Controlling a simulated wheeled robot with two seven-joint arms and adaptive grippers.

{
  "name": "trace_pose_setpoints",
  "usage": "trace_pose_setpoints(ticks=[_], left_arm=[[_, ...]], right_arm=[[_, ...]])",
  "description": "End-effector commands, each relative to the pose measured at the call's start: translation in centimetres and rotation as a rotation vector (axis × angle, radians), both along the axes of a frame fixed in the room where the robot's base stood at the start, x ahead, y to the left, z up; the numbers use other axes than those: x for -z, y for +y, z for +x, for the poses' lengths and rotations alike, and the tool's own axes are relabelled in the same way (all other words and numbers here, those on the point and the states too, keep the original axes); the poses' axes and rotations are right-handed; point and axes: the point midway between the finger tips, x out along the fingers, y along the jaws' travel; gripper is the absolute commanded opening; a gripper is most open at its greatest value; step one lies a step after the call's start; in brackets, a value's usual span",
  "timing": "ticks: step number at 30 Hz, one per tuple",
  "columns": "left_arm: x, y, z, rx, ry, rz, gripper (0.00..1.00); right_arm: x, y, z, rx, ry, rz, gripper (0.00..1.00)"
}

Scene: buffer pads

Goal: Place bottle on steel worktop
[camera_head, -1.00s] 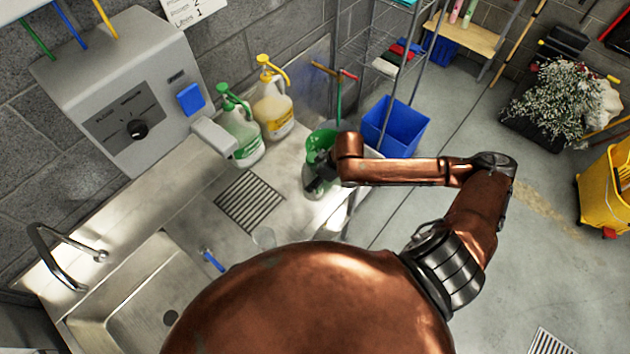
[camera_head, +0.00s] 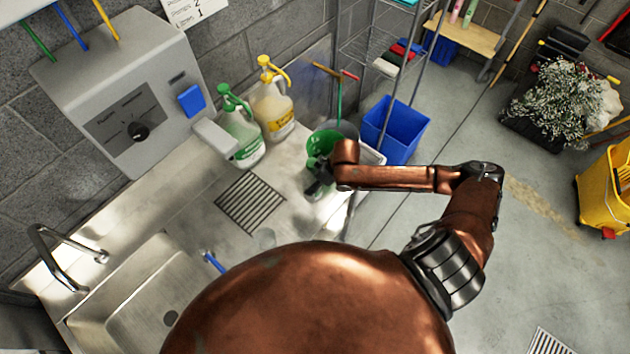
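The steel worktop (camera_head: 300,215) runs along the wall beside the sink. My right gripper (camera_head: 316,178), dark and small in view, is over its right end, beside a green container (camera_head: 322,143). A pale greenish thing, perhaps the bottle (camera_head: 316,192), shows just under the fingers. I cannot tell whether the fingers hold it or whether it touches the worktop. A white jug with a green pump top (camera_head: 240,135) and a jug with a yellow top (camera_head: 272,108) stand at the back of the worktop. My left gripper is out of view.
A drain grate (camera_head: 250,203) lies in the worktop, with a clear cup (camera_head: 264,238) near it. The sink (camera_head: 135,290) and tap (camera_head: 65,260) are at the left. A grey dispenser (camera_head: 130,95) hangs on the wall. A blue bin (camera_head: 396,130) stands on the floor.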

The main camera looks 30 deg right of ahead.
Motion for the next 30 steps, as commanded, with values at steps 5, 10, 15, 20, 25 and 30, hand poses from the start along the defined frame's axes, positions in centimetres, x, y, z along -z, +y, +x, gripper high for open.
trace_pose_setpoints(ticks=[5,10,15,20,25,30], left_arm=[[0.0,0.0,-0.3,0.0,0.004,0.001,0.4],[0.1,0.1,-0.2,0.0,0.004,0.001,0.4],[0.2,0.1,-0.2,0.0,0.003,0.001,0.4],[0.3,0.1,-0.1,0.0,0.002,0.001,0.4],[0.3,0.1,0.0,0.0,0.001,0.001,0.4],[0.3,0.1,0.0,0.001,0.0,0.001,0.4]], right_arm=[[-0.1,0.0,0.0,0.0,0.0,-0.001,0.6],[-0.3,0.0,0.1,-0.001,-0.002,-0.001,0.6],[-2.3,-0.6,-0.6,0.0,-0.003,-0.002,0.6],[-5.4,-1.3,-1.7,-0.001,-0.003,-0.004,0.6],[-8.5,-1.9,-2.9,-0.001,-0.003,-0.004,0.6],[-10.6,-2.4,-3.6,0.001,-0.001,-0.002,0.6]])
